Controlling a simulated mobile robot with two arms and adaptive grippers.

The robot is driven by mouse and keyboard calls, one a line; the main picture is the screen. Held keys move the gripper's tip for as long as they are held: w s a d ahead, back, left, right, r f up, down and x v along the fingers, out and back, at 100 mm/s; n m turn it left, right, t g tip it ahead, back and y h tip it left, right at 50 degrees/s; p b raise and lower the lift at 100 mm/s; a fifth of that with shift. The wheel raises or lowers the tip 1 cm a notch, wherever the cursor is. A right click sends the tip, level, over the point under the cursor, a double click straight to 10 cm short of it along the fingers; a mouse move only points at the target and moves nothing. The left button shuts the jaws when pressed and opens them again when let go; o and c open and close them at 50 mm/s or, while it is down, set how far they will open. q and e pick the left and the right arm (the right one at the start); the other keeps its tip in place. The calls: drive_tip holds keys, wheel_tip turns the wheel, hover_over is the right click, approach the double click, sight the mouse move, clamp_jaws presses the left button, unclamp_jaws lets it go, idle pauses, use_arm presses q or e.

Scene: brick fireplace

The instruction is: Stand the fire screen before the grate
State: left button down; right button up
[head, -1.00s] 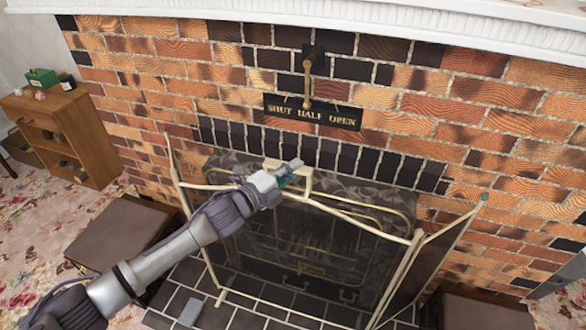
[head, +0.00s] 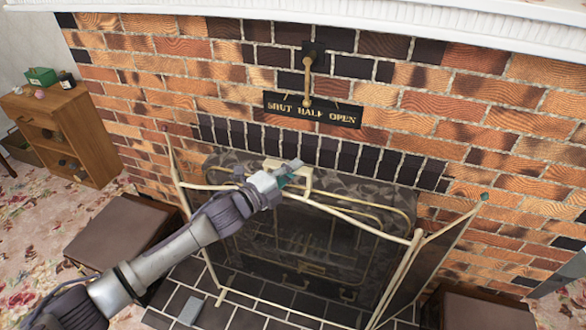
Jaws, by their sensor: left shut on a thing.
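The fire screen (head: 345,263) is a folding mesh screen with a cream metal frame. It stands upright on the dark tiled hearth, its side panels angled back toward the brick wall. The grate (head: 300,240) shows dimly through the mesh, inside the fireplace opening behind the screen. My left gripper (head: 290,172) is at the middle of the screen's top edge, shut on the cream handle (head: 303,180) there. The gripper hides part of the top rail. My right gripper is not in view.
A damper lever (head: 307,85) hangs over a plate reading "SHUT HALF OPEN" (head: 312,110) on the wall. A wooden cabinet (head: 95,130) stands at the left. Low brown boxes (head: 125,232) flank the tiled hearth (head: 245,318). A small grey block (head: 190,311) lies on the tiles.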

use_arm(q)
drive_tip(key=shift+f+b, duration=0.35)
drive_tip(key=shift+b, duration=0.2)
idle(0.7)
drive_tip(key=shift+f, duration=0.4)
drive_tip(key=shift+d, duration=0.1)
idle(0.8)
drive_tip(key=c, duration=1.2)
unclamp_jaws()
drive_tip(key=shift+s, duration=0.1)
drive_tip(key=shift+o, duration=0.3)
drive_tip(key=shift+f, duration=0.5)
drive_tip(key=shift+o, duration=1.5)
drive_tip(key=shift+r, duration=0.1)
drive_tip(key=shift+r, duration=0.1)
